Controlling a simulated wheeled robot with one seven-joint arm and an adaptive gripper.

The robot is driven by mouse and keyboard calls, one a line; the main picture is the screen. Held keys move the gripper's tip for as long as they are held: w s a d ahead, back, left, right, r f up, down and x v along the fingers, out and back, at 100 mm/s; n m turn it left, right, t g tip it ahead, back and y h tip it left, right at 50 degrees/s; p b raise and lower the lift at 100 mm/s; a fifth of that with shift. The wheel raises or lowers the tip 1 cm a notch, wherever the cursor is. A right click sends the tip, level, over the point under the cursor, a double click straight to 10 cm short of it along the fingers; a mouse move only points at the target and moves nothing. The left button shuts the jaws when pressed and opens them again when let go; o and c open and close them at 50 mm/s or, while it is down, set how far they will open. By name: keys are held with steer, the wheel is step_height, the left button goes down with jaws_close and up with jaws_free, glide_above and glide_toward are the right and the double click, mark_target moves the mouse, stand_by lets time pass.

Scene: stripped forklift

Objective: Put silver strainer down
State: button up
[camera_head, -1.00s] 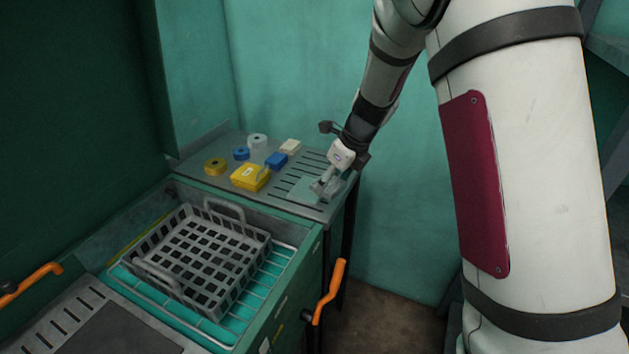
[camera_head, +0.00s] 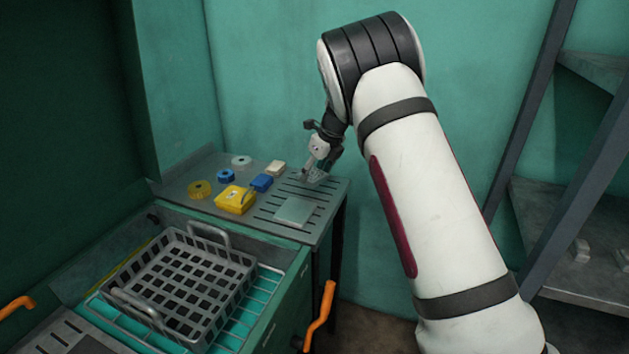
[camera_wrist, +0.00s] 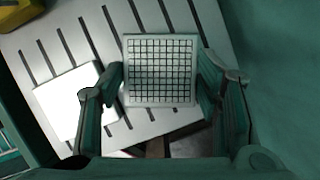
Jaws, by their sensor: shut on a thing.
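The silver strainer (camera_wrist: 160,70) is a flat square with a dark grid of openings. My gripper (camera_wrist: 161,82) is shut on it, with one finger at each side in the wrist view. In the head view my gripper (camera_head: 316,170) points down over the back right of the slotted grey worktop (camera_head: 322,205), and the strainer (camera_head: 312,177) shows small beneath it. The strainer is at or just above the slots; I cannot tell if it touches. The fingers hide parts of its side edges.
A pale square plate (camera_head: 295,211) lies in front of my gripper. A grey basket (camera_head: 190,280) sits lower left. The teal wall (camera_head: 270,80) is close behind.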

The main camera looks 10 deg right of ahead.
mark_target(317, 174)
steer(key=shift+w+d, duration=0.1)
steer(key=shift+w, duration=0.3)
steer(key=shift+w+f, duration=0.15)
steer(key=shift+f, duration=1.6)
steer(key=shift+f, duration=0.15)
steer(key=o, duration=1.5)
